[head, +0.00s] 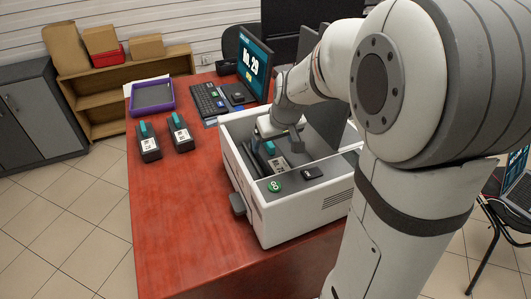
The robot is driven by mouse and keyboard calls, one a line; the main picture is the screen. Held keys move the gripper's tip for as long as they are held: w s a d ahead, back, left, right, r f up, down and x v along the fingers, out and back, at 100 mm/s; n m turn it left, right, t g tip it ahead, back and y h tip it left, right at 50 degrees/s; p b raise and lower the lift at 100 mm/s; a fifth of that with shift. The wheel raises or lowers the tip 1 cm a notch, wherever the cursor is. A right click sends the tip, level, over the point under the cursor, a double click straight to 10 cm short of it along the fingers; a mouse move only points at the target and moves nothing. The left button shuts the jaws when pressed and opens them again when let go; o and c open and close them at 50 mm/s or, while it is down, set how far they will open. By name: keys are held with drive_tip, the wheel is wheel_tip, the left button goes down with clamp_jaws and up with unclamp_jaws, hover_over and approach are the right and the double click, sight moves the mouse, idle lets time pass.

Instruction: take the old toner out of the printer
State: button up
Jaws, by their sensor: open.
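The white printer (310,217) stands on the red table with its top open. A dark toner cartridge (278,163) with a teal handle and a white label lies inside the printer's bay. My gripper (276,143) is open inside the opening, with its fingers spread close to the teal handle. One finger is to the left of the handle and one to the right. I cannot tell whether they touch it. Two similar toner cartridges with teal handles, one (149,148) and another (181,137), stand on the table left of the printer.
A purple-rimmed tray (131,113) lies at the table's back left. A keyboard (207,103) and a monitor (254,62) are behind the printer. The red table (180,220) is clear at front left. A shelf with boxes (100,40) stands behind.

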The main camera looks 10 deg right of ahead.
sight(273, 147)
drive_tip(key=x, duration=0.6)
drive_tip(key=shift+w+d+f, duration=0.15)
drive_tip(key=shift+f, duration=0.15)
drive_tip(key=shift+c, duration=0.5)
drive_tip(key=shift+r, duration=0.1)
drive_tip(key=c, duration=1.4)
